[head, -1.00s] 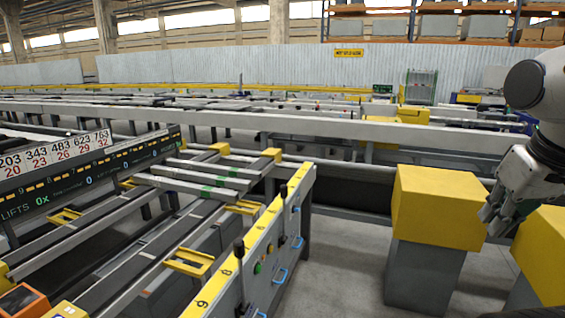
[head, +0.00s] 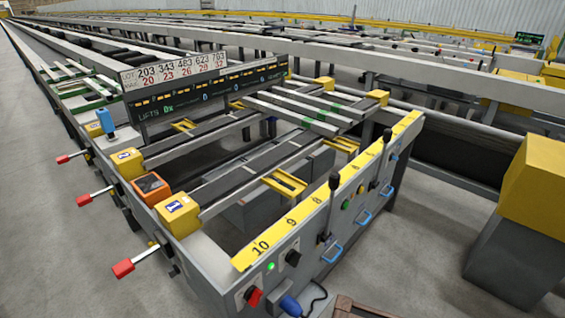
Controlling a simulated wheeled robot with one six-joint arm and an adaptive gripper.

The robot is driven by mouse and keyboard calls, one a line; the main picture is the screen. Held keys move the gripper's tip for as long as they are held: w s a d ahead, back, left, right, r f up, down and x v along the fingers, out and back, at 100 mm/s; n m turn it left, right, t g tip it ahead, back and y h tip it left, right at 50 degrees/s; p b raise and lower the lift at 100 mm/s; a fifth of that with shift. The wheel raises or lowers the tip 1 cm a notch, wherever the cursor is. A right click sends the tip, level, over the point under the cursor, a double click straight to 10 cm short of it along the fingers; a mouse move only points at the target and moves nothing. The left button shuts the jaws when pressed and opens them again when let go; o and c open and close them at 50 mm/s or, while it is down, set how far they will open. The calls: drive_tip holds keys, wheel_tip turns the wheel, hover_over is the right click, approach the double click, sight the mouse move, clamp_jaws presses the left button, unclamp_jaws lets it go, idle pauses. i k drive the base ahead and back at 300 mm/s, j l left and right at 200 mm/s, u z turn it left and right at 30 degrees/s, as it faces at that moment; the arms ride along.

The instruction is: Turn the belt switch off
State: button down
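The front panel of the runout table (head: 318,238) faces lower right and carries several controls. Near its lower left end are a black knob (head: 293,257), a lit green lamp (head: 270,266) and a red knob (head: 252,296). Further along are a green button (head: 345,204), a yellow button (head: 360,190) and a tall black lever (head: 333,183). I cannot tell which control is the belt switch, as no label for it is readable. My gripper is not in view.
Red-handled levers (head: 123,267) stick out from the table's left side. A yellow-topped grey block (head: 540,180) stands right. Grey floor (head: 420,250) lies clear between.

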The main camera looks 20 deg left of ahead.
sight(253, 294)
drive_tip(key=u, duration=1.65)
drive_tip(key=k+l+z, duration=0.15)
drive_tip(key=k, duration=0.25)
drive_tip(key=k+l+z, duration=0.15)
drive_tip(key=k, duration=0.2)
drive_tip(key=k+l+z, duration=0.15)
drive_tip(key=k, duration=0.2)
